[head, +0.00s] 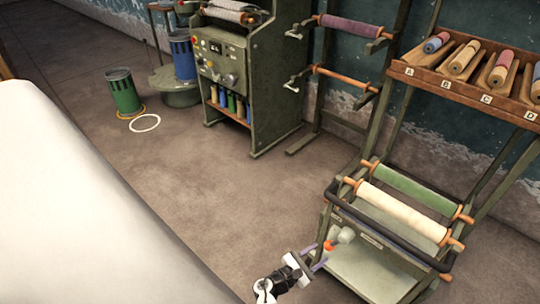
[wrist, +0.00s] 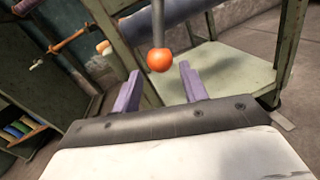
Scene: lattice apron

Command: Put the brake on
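A green trolley (head: 372,275) with a dark push bar stands at the lower right in the head view. An orange ball knob (head: 328,245) is at its left side. In the wrist view the knob (wrist: 160,60) sits on the end of a grey metal rod (wrist: 158,20), likely the brake lever. My gripper (head: 314,259) is at the trolley's left side. In the wrist view its two purple fingers (wrist: 160,74) are apart, with the knob showing between and just beyond their tips. I see no contact with it.
The trolley carries a cream roll (head: 400,210) and a green roll (head: 415,188). Behind it is a rack of lettered slots (head: 470,88). A green machine (head: 225,70) and bins (head: 122,92) stand farther back. The floor left of the trolley is clear.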

